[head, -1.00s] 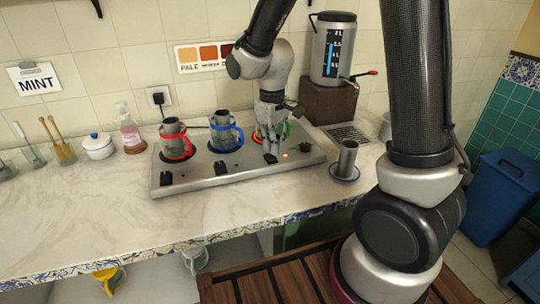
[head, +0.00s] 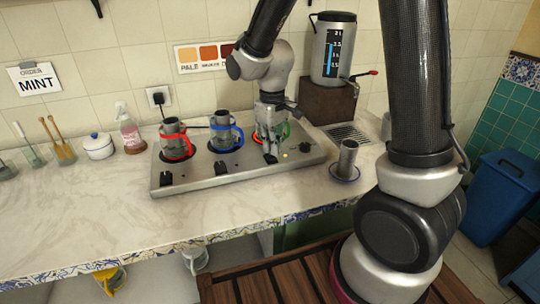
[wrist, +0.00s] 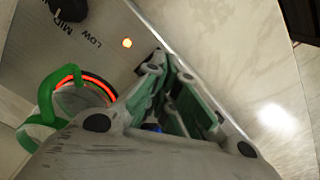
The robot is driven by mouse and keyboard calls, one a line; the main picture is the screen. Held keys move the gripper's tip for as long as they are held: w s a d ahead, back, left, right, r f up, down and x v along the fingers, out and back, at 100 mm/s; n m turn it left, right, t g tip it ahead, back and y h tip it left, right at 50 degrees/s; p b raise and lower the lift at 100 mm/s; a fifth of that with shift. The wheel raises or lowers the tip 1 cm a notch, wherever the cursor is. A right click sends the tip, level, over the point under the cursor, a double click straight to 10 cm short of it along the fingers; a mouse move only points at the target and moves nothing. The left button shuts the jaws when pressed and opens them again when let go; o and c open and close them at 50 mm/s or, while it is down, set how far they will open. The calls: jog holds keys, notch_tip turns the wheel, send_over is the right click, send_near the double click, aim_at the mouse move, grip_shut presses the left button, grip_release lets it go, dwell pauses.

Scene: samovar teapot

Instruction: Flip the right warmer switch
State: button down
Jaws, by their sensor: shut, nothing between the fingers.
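The warmer panel (head: 240,171) is a metal plate on the counter with three jug places. The right warmer switch (head: 270,158) is a small black switch on its front strip, partly hidden by my gripper. My gripper (head: 271,150) is shut and empty, pointing down, its fingertips at or just above this switch; contact cannot be told. In the wrist view my gripper (wrist: 165,62) hides most of the switch. An orange light (head: 285,154) glows beside it and also shows in the wrist view (wrist: 127,43). The green-handled jug (wrist: 48,100) stands over a glowing red ring.
Red-handled (head: 175,141) and blue-handled (head: 224,132) jugs stand on the other places, left of my gripper. A black dial (head: 305,147) is at the panel's right end. A metal cup (head: 347,160) stands on a saucer to the right. The front counter is clear.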

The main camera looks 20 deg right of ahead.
aim_at(272, 157)
jog(key=shift+f, duration=1.05)
dwell(0.4)
jog(key=shift+r, duration=3.5)
jog(key=s+d+r+m+t, duration=0.2)
jog(key=s+d+r, duration=0.4)
jog(key=s, duration=0.3)
jog(key=s+d+r+m+t, duration=0.2)
jog(key=s+d+r+m, duration=0.2)
jog(key=s+d+r, duration=0.3)
jog(key=s+d, duration=0.2)
jog(key=s, duration=0.1)
